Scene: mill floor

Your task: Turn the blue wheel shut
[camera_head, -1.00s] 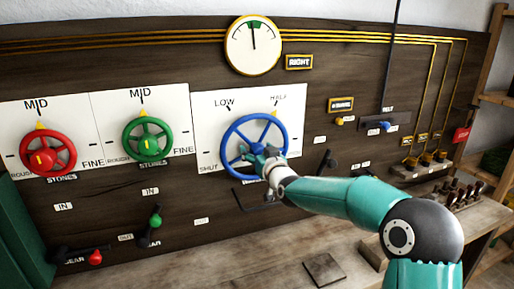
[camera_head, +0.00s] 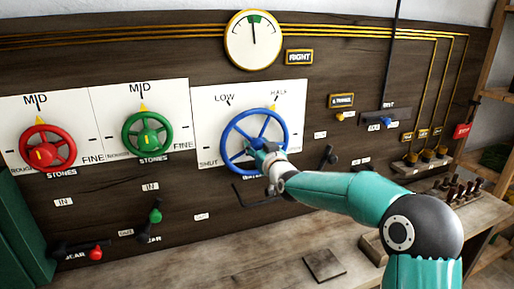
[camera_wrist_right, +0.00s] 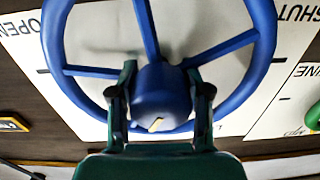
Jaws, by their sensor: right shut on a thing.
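The blue wheel (camera_head: 224,143) is mounted on a white plate (camera_head: 297,105) marked LOW, HALF and SHUT. A yellow mark at its upper right rim sits just below HALF. My right gripper (camera_head: 263,150) is at the wheel's centre and covers the hub in the head view. In the right wrist view, its two dark green fingers (camera_wrist_right: 160,100) stand on either side of the blue hub (camera_wrist_right: 160,85) and are shut on it. The wheel's rim (camera_wrist_right: 263,35) and spokes surround the fingers there. My left gripper is not in view.
A red wheel (camera_head: 40,148) and a green wheel (camera_head: 147,135) are on the panel to the left. A round gauge (camera_head: 253,40) above has its needle upright at a green band. Small levers (camera_head: 155,213) stick out below. A wooden bench (camera_head: 235,258) runs along the front.

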